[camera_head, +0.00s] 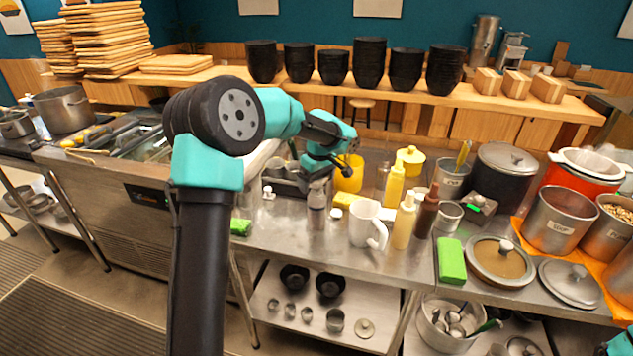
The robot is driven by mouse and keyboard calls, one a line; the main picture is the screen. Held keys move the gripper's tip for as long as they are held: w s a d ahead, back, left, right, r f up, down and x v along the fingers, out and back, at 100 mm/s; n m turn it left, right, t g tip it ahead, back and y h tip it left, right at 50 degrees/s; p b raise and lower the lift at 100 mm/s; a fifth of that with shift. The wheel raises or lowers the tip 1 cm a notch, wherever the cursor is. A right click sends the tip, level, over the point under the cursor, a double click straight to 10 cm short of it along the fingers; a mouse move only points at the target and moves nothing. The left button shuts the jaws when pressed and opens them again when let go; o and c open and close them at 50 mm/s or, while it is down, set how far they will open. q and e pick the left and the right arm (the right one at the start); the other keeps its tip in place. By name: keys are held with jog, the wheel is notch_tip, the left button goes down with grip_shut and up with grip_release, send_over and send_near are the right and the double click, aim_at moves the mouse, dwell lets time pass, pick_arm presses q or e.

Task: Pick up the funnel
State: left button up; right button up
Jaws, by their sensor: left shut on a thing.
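My left gripper (345,168) reaches over the steel counter (285,238) from the left. It is shut on the rim of a yellow, cup-like thing, which I take to be the funnel (350,182). The fingers and arm hide part of it, and I cannot tell whether its base touches the counter. Only a teal piece of my right arm shows at the bottom right corner; its gripper is out of view.
A white pitcher (365,228), spray bottle (316,205), yellow bottle (394,184) and brown bottle (426,212) crowd the front. A green sponge (451,262) and steel pots (560,220) stand right. Black bowls (368,65) line the back shelf.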

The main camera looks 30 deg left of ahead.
pick_arm(q)
notch_tip(320, 180, up, 10)
dwell(0.4)
jog(key=shift+f, duration=0.15)
jog(key=s+a+f+n, duration=0.1)
jog(key=a+f+n, duration=0.1)
jog(key=a, duration=0.7)
jog(key=s+a+f+n+y, duration=0.1)
jog(key=a+f, duration=0.3)
jog(key=a, duration=0.6)
jog(key=s+a+f+n+g, duration=0.1)
jog(key=s+a+f+n, duration=0.1)
jog(key=a, duration=0.7)
jog(key=shift+a+f+n, duration=0.2)
jog(key=shift+f+n, duration=0.3)
jog(key=shift+f, duration=0.4)
jog(key=shift+f, duration=0.1)
jog(key=shift+d+x, duration=0.2)
jog(key=shift+x, duration=0.7)
jog(key=shift+d+x, duration=0.15)
jog(key=shift+x, duration=0.7)
jog(key=shift+w+f, duration=0.1)
jog(key=shift+f, duration=0.35)
jog(key=shift+d+x, duration=0.2)
jog(key=shift+x, duration=0.65)
jog(key=shift+d+x, duration=0.15)
jog(key=shift+x, duration=0.7)
